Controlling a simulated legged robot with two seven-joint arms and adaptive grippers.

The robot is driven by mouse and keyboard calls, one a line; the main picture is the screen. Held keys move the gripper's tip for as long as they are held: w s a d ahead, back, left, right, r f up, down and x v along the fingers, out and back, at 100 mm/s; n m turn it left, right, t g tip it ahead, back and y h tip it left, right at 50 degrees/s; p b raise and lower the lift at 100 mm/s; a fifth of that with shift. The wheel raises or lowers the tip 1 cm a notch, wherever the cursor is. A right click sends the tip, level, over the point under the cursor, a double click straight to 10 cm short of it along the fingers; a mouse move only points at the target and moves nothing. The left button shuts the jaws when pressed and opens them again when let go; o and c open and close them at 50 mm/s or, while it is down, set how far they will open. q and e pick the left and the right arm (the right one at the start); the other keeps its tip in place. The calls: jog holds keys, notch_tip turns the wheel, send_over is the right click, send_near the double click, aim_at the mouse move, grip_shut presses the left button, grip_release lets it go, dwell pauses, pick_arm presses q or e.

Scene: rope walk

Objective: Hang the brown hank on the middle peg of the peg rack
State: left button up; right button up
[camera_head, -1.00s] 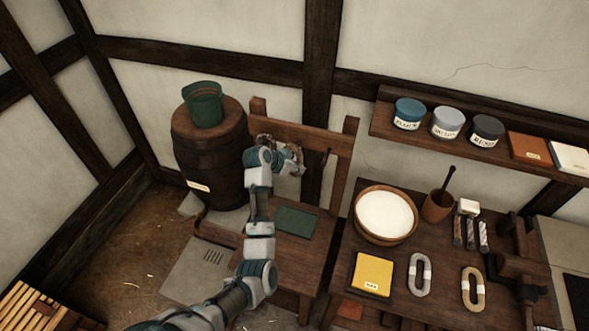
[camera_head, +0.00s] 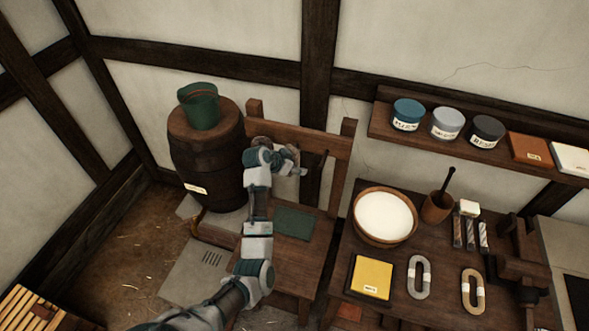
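My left gripper (camera_head: 290,160) is in front of the wooden back rail of a chair-like stand (camera_head: 325,141). It is small and seen from behind, so its fingers are unclear. A small brownish patch (camera_head: 262,142) shows just beyond the wrist; I cannot tell whether it is the brown hank. A grey-white hank (camera_head: 419,277) and a tan hank (camera_head: 472,291), each with a pale band, lie on the table at the right. I cannot make out a peg rack with a middle peg. My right gripper is not in view.
A barrel (camera_head: 207,160) with a green bucket (camera_head: 199,106) stands left of the stand.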

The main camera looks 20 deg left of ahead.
pick_arm(q)
jog(key=shift+s, duration=0.1)
jog(key=v, duration=1.2)
jog(key=s+f+n+g+y, duration=0.2)
jog(key=s+f+n+y, duration=0.1)
jog(key=s+f, duration=1.3)
jog(key=s+d+f+g+y, duration=0.1)
jog(key=s+f, duration=0.2)
jog(key=s, duration=0.4)
jog(key=s+d+f+n, duration=0.1)
jog(key=s+f, duration=0.2)
jog(key=s, duration=0.4)
jog(key=s+d+f+g+y, duration=0.1)
jog(key=s+f, duration=0.3)
jog(key=s, duration=0.3)
notch_tip(320, 180, down, 29)
jog(key=s+g+b, duration=0.1)
jog(key=b, duration=0.4)
jog(key=s+a+f+g+b, duration=0.1)
jog(key=s+a+f+b, duration=0.2)
jog(key=s+f, duration=1.5)
notch_tip(320, 180, down, 5)
jog(key=shift+s+r+g+b, duration=0.2)
jog(key=shift+s+g+b, duration=0.15)
jog(key=shift+b, duration=0.4)
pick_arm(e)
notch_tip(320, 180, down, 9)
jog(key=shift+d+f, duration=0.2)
